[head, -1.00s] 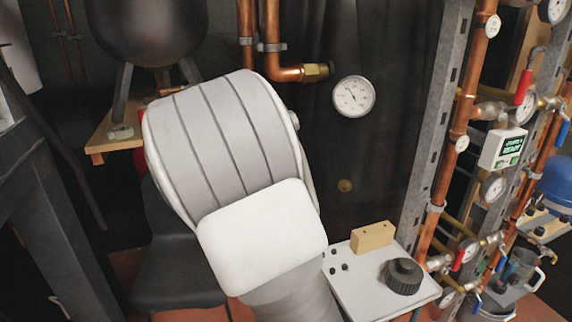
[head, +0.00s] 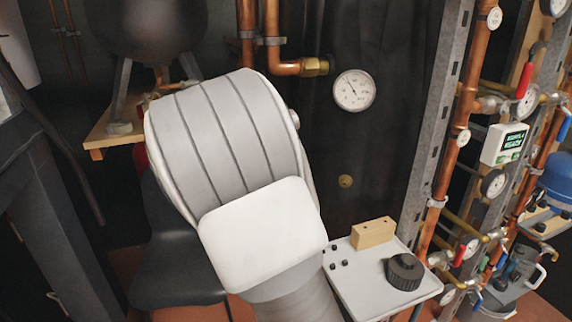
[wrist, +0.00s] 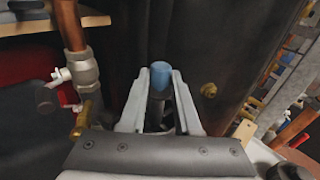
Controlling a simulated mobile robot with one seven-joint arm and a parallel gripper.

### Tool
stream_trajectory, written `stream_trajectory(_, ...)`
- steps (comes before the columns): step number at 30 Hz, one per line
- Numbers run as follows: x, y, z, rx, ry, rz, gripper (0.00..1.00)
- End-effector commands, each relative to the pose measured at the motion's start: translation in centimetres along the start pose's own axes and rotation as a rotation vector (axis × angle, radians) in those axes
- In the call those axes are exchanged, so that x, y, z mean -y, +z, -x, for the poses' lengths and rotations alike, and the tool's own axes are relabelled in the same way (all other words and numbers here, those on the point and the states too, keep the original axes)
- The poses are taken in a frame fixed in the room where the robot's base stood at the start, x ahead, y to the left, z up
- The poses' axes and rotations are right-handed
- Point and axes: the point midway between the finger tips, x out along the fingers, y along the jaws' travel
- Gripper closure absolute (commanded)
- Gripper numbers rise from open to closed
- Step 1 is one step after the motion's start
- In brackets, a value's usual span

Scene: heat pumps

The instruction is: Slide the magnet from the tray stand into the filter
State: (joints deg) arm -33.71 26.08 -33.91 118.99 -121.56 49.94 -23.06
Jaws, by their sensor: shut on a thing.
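My gripper (wrist: 160,88) is in the wrist view, its two pale fingers closed around a dark rod with a blue top, which I take to be the magnet (wrist: 161,72). The blue end stands between the fingertips. In the head view my arm hides the gripper and magnet. The tray stand (head: 375,291) is at the lower right of the head view, a pale plate with a wooden block (head: 373,233) and a black ridged cap (head: 404,271) on it. A grey vessel with handles (head: 515,275) at the far right may be the filter; I cannot tell surely.
Copper pipes, gauges and valves fill a metal frame (head: 440,130) on the right, with a small green display (head: 505,145). A round gauge (head: 353,90) sits on the dark back panel. A dark chair (head: 175,260) stands left of my arm.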

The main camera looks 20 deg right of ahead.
Motion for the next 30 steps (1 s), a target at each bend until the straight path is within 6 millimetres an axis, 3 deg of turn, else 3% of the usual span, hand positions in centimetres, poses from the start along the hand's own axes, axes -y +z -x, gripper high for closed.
stream_trajectory(15,0.0,-1.6,-0.1,0.001,0.000,0.000,1.00)
stream_trajectory(30,0.0,-1.7,-0.1,0.001,0.000,0.000,1.00)
